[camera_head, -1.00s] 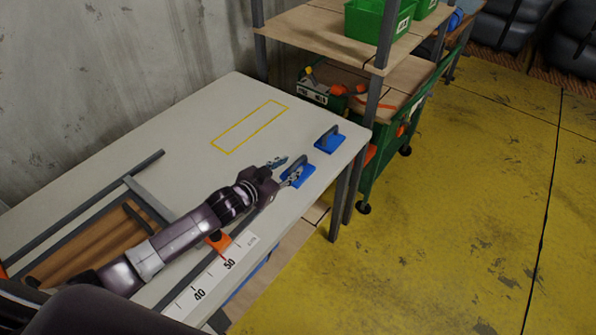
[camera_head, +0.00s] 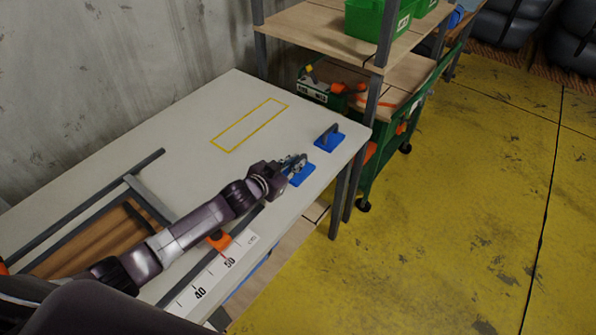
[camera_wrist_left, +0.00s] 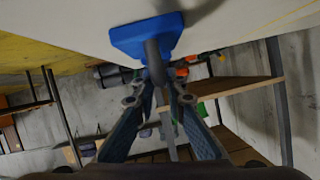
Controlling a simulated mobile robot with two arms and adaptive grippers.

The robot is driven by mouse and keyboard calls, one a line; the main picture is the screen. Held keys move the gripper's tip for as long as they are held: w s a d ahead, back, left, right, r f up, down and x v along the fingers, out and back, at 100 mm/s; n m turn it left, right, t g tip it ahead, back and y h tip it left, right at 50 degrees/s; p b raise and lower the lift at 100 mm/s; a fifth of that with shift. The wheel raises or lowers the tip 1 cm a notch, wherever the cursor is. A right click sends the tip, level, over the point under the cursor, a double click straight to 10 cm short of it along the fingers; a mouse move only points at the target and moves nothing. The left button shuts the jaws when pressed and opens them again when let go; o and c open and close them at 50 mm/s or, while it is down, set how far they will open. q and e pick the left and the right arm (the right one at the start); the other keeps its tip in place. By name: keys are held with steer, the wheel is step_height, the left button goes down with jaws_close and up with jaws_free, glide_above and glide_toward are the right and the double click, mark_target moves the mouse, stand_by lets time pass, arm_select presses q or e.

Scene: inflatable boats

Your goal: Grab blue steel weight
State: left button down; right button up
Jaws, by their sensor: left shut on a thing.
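Two blue steel weights, each a flat blue plate with a grey handle, stand near the right end of the white table (camera_head: 215,130). My left gripper (camera_head: 300,160) is at the nearer blue weight (camera_head: 303,177), shut on its handle. The gripper hides part of that weight in the head view. In the left wrist view the blue plate (camera_wrist_left: 140,36) is at the top, with its grey handle (camera_wrist_left: 154,60) between my left fingers (camera_wrist_left: 155,95). The plate appears to rest on the table. The farther blue weight (camera_head: 329,138) stands apart, untouched. My right gripper is not in view.
A yellow rectangle (camera_head: 230,143) is marked on the table. A frame with a wooden board (camera_head: 90,243) and a ruler strip (camera_head: 213,271) lie near my arm. A shelf with green bins (camera_head: 372,20) and a green cart (camera_head: 377,160) stand behind. Yellow floor lies right.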

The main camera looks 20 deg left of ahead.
arm_select(q)
steer(key=shift+w+r, duration=0.1)
steer(key=shift+r, duration=0.1)
stand_by(0.3)
